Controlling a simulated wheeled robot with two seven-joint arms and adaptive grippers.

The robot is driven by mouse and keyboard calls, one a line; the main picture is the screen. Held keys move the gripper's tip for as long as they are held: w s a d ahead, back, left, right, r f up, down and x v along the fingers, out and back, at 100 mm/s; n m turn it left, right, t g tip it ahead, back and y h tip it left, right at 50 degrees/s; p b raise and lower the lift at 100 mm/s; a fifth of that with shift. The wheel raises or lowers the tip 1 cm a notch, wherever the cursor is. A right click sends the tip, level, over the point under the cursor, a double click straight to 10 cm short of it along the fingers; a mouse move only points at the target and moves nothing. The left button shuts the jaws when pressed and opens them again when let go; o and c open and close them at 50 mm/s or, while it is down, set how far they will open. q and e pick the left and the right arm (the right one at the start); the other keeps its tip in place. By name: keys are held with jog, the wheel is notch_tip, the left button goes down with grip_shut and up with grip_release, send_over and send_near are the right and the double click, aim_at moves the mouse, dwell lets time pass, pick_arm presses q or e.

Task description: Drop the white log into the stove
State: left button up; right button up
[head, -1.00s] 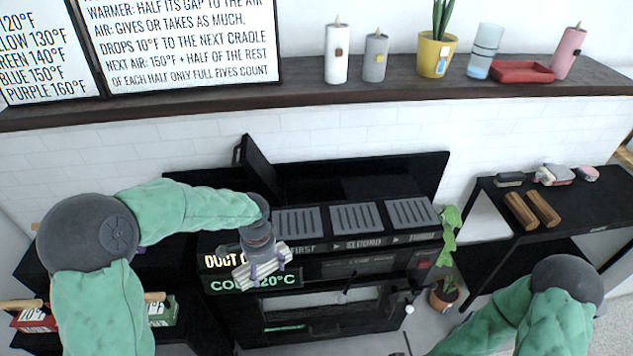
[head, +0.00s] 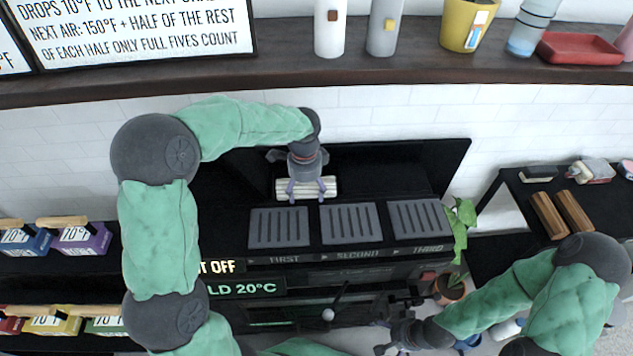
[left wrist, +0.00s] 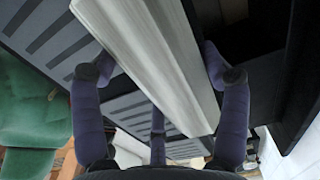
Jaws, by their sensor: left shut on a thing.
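The white log (head: 306,187) is a pale, striped block held crosswise in my left gripper (head: 307,180). A dark recess (left wrist: 245,35) shows beside the log in the wrist view. My right gripper (head: 397,335) is low near the stove's front at the lower right; its finger gap is unclear.
Two brown logs (head: 562,213) lie on the black side table at right. A potted plant (head: 455,285) stands between table and stove. Coloured boxes (head: 80,238) sit on the left shelves. A dark mantel shelf (head: 300,75) runs above the stove.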

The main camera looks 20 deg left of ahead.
pick_arm(q)
jog(key=shift+w+f, duration=0.1)
jog(key=shift+w, duration=0.4)
jog(key=w+a+f+b, duration=0.2)
jog(key=w+a+f, duration=0.1)
jog(key=w+f, duration=0.2)
jog(key=shift+w, duration=0.65)
jog(key=o, duration=1.4)
